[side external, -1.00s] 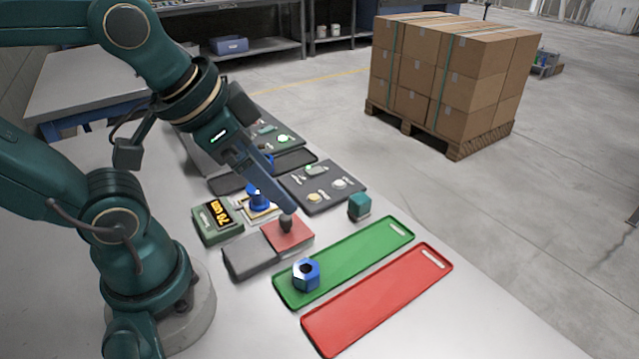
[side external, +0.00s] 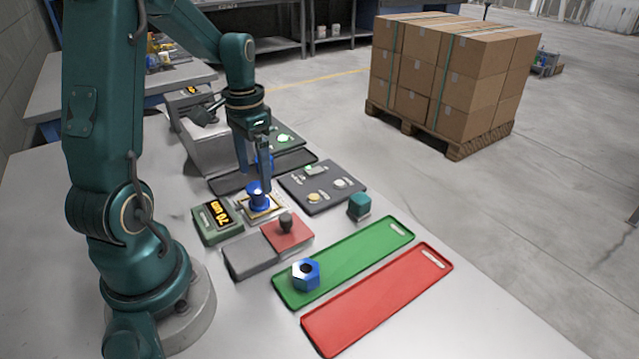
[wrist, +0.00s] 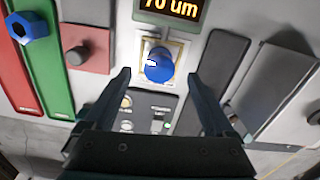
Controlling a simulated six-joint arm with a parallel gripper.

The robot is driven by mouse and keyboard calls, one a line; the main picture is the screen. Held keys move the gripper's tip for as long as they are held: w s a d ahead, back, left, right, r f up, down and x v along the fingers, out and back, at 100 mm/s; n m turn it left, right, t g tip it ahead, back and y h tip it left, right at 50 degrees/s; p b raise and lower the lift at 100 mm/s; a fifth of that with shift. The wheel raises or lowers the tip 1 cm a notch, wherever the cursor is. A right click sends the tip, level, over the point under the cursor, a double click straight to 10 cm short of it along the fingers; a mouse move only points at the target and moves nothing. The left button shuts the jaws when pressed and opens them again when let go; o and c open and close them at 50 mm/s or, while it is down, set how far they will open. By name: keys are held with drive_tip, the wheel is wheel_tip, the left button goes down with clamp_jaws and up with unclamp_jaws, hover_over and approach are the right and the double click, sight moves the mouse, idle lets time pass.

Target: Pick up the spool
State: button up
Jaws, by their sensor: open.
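The blue spool (side external: 258,197) stands upright on a small framed plate (side external: 268,210) beside the gauge with the lit display. In the wrist view the spool (wrist: 159,65) shows from above, ahead of and between the open fingers. My gripper (side external: 257,184) points down at the spool in the side view, its fingers apart. In the wrist view my gripper (wrist: 157,80) is empty. I cannot tell from these frames how far the fingertips are above the spool.
A green gauge box (side external: 217,221) stands left of the spool. A red block with a dark knob (side external: 287,233) is in front. A dark panel (side external: 322,187) lies to the right. A blue hex nut (side external: 306,274) sits on the green tray (side external: 372,249), beside the red tray (side external: 385,295).

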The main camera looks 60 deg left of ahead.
sight(256, 187)
drive_tip(key=shift+f, duration=2.2)
clamp_jaws()
